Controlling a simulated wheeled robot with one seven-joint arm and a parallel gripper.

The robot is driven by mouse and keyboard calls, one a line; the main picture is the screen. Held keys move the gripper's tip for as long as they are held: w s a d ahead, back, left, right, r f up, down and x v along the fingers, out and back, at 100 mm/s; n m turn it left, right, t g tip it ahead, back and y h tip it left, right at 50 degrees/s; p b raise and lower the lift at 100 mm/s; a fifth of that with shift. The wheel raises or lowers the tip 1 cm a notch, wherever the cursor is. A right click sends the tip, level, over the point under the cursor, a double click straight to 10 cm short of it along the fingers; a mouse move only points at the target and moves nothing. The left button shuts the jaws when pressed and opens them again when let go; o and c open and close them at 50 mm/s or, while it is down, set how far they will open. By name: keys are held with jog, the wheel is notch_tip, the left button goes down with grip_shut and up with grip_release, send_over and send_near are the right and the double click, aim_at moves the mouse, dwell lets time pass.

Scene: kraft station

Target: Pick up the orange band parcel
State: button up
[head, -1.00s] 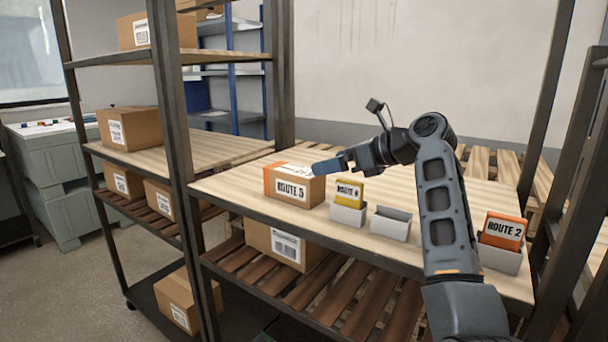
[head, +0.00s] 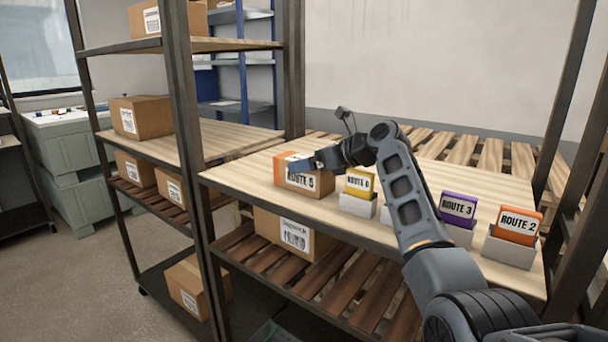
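The orange band parcel (head: 322,184) is a brown box with an orange band over its left end and a white ROUTE 5 label on its front. It sits on the light wooden shelf, near the front edge. My gripper (head: 304,166) is at the parcel's top, reaching in from the right, with a blue-grey finger across its upper front. The gripper hides part of the parcel's top. I cannot tell whether the fingers touch the parcel or how far apart they are.
Right of the parcel stand holders with a yellow card (head: 359,184), a purple ROUTE 3 card (head: 458,209) and an orange ROUTE 2 card (head: 517,226). My arm crosses in front of another holder. A dark post (head: 184,150) stands left. Another box (head: 283,235) lies below.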

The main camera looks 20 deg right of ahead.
jog(key=shift+w, duration=0.1)
jog(key=c, duration=1.2)
